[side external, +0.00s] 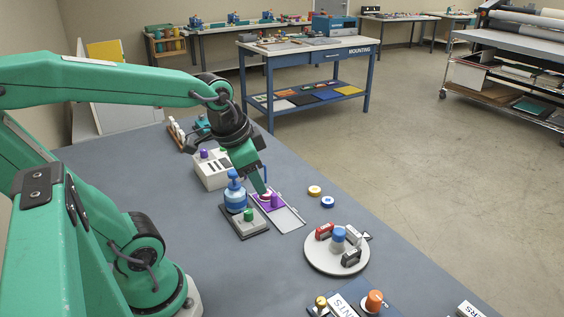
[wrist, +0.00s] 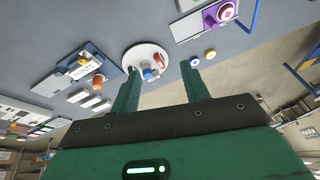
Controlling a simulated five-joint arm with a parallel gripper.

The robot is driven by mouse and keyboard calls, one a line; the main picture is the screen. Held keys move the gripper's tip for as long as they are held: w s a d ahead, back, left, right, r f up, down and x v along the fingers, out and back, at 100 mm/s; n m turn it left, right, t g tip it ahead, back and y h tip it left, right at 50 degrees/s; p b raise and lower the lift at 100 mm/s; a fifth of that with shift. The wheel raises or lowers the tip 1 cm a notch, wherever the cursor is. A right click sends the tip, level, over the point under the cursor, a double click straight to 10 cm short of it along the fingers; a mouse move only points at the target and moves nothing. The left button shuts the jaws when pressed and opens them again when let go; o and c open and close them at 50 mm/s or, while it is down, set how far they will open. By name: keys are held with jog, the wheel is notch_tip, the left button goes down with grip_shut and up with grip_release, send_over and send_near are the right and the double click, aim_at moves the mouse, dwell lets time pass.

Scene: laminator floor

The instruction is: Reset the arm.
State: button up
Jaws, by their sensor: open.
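My gripper (side external: 263,188) points down over the table in the side view, just behind a purple-topped tray with a purple knob (side external: 274,200). I cannot tell from that view whether it touches the tray. In the wrist view my gripper (wrist: 159,70) has its two green fingers wide apart. Nothing is held between them; the round white turntable (wrist: 133,52) shows beyond. The purple knob (wrist: 225,11) is at the upper right there, outside the fingers.
A blue bottle-like device (side external: 236,197) and a green knob (side external: 248,215) on a dark base stand left of the tray. A white box (side external: 212,170) stands behind. Yellow and blue rings (side external: 321,196) lie to the right. The turntable (side external: 320,261) holds small items.

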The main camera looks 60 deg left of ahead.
jog(key=shift+s+d+r+n+t+h, duration=0.1)
jog(key=shift+s+d+r+n+t, duration=0.2)
jog(key=shift+s+d+n, duration=0.2)
jog(key=shift+s+d+r+n+t+h, duration=0.15)
jog(key=shift+s+d+r+n, duration=0.25)
jog(key=shift+d, duration=0.2)
jog(key=shift+s+d+r+n+t+h, duration=0.1)
jog(key=shift+s+d+r+n+t, duration=0.15)
jog(key=shift+s+d+r+n, duration=0.25)
